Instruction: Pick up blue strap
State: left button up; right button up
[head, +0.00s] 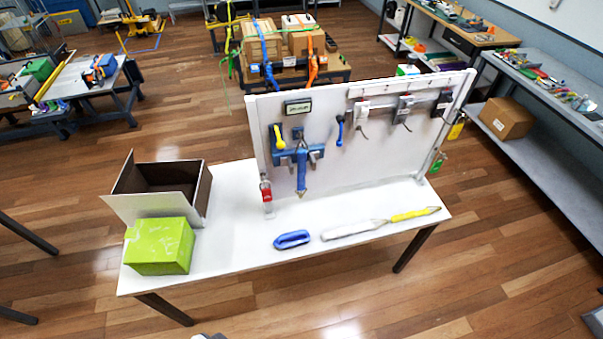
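A blue strap (292,239), coiled into a flat oval loop, lies on the white table (232,243) near its front edge, in front of the tool board. A white and yellow strap-like item (378,227) lies stretched out just to its right, apart from it. Another blue item (302,172) hangs on the tool board above. Neither of my grippers shows clearly; only a small grey piece pokes in at the bottom edge, and I cannot tell what it is.
The upright white tool board (345,130) carries several hanging tools. An open box (170,187) and a green box (159,247) stand at the table's left end. The tabletop between the green box and the blue strap is clear. A grey shelf bench (545,135) stands at right.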

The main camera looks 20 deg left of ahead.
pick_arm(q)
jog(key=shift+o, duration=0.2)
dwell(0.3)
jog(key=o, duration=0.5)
